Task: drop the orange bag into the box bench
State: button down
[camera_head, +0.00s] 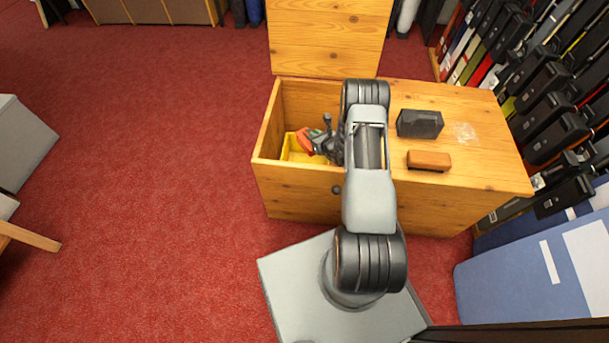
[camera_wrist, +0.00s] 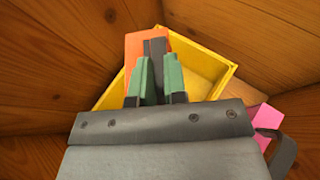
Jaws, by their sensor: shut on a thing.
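The box bench (camera_head: 262,170) is wooden, with its left compartment open and its lid (camera_head: 330,38) standing raised at the back. My gripper (camera_head: 318,140) reaches down into that compartment. In the wrist view my gripper's green fingers (camera_wrist: 157,80) are shut on the orange bag (camera_wrist: 134,46), with a dark strip between the fingertips. The bag is mostly hidden by the fingers; a bit of orange also shows in the head view (camera_head: 303,139). It is over a yellow tray (camera_wrist: 203,70) inside the compartment. I cannot tell whether the bag touches the tray.
A dark grey case (camera_head: 420,123) and a brown block (camera_head: 429,160) stand on the bench's closed right top. Shelves of dark cases (camera_head: 540,90) stand at right.

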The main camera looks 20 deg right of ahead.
jog(key=shift+f+b, duration=1.65)
jog(key=shift+f, duration=1.1)
jog(key=c, duration=1.1)
grip_release()
